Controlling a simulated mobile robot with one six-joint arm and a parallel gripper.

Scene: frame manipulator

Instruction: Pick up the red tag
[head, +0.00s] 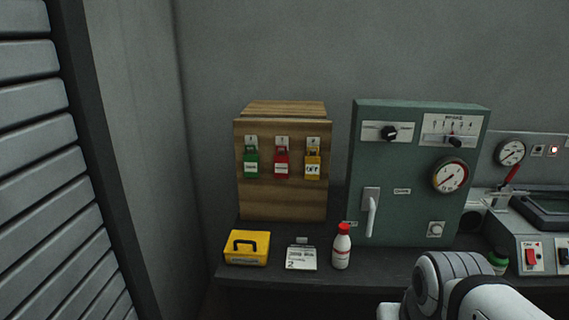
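The red tag (281,163) hangs on the front of a wooden board box (267,200), in the middle of a row of three. A green tag (251,161) hangs to its left and a yellow tag (312,164) to its right. A small white label sits above each tag. My arm shows at the bottom right, well away from the tags. My gripper's fingers are not in view.
A yellow case (247,258), a white card (301,258) and a red-capped white bottle (342,250) stand on the dark bench before the box. A green control panel (388,220) stands to the right. A slatted shutter (45,180) is at the left.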

